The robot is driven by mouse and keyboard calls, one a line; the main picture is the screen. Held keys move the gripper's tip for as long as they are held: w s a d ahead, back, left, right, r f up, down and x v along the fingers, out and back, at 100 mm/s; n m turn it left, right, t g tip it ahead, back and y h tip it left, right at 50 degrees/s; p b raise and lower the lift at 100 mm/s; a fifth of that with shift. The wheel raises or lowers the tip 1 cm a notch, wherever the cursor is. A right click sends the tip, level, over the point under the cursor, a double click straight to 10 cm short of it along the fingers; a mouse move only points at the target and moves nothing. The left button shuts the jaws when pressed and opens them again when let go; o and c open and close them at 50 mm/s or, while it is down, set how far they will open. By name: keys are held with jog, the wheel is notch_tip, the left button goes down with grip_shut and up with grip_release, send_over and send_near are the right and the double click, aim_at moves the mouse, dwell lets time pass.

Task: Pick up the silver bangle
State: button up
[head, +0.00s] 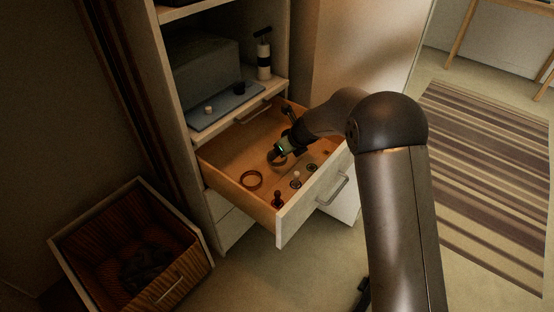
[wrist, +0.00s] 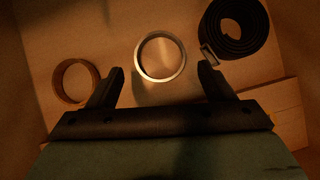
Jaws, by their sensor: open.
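The silver bangle (wrist: 139,65) lies flat on the wooden drawer bottom in the wrist view, a plain pale ring. It sits just beyond and between the fingertips of my gripper (wrist: 160,69), which is open and empty. In the head view my gripper (head: 282,151) reaches down into the open drawer (head: 226,168), and the bangle is hard to tell apart beside it. A brown wooden bangle (wrist: 57,85) lies left of the left finger. A coiled dark belt (wrist: 238,30) lies right, its buckle close to the right fingertip.
Several small items, including a dark stamp-like piece (head: 278,200), stand along the drawer front (head: 312,207). Above is a shelf with a blue-grey tray (head: 225,108) and a black-and-white grinder (head: 264,58). A wooden box (head: 190,278) stands on the floor at left.

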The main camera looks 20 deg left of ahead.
aim_at(279, 161)
jog(key=b+x, duration=0.1)
jog(key=x, duration=0.4)
jog(key=shift+s+r, duration=0.1)
jog(key=c, duration=0.7)
jog(key=shift+c, duration=0.2)
